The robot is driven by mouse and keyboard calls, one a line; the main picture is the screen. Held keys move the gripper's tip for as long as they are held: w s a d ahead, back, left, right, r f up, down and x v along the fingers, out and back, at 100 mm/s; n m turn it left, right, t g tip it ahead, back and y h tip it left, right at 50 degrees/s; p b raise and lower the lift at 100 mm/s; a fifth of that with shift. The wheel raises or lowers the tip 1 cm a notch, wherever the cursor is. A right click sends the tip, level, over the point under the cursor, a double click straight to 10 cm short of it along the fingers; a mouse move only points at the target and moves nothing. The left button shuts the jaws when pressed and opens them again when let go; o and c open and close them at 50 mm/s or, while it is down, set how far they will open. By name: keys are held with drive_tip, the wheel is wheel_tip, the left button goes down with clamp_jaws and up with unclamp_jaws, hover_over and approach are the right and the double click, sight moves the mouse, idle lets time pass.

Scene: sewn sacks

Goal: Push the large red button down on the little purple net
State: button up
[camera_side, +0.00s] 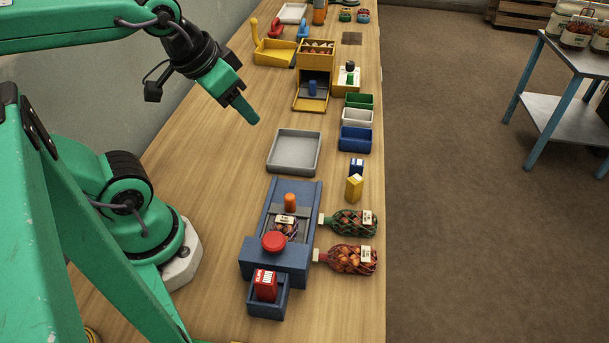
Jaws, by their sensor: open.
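The large red button (274,241) is a round cap at the front of the blue machine (272,260). It stands raised above the machine's front block. A little dark purplish net (287,231) with a white label lies in the machine's channel just behind the button, partly hidden by it. My gripper (246,110) hangs over the table well behind the machine, above and left of the grey tray, touching nothing. It is open and holds nothing that I can see; the gap between its fingers is hard to make out from here.
A green net (350,222) and a red net (350,259) lie right of the machine. An orange peg (290,201) stands at its back. A small blue bin (268,303) with a red box is in front. The grey tray (294,152) is empty.

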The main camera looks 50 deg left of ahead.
drive_tip(key=shift+d, duration=0.2)
clamp_jaws()
drive_tip(key=m+g, duration=0.5)
drive_tip(key=m, duration=0.3)
approach(274, 239)
drive_tip(key=shift+s+a+r+h, duration=0.2)
drive_tip(key=shift+a+r+h, duration=0.05)
drive_tip(key=shift+a+h, duration=0.15)
drive_tip(key=shift+f, duration=0.1)
drive_tip(key=shift+w+d+f, duration=0.15)
drive_tip(key=shift+f, duration=1.5)
drive_tip(key=shift+w+d+f, duration=0.1)
drive_tip(key=shift+w+f, duration=0.05)
drive_tip(key=shift+f, duration=1.55)
drive_tip(key=shift+r, duration=0.2)
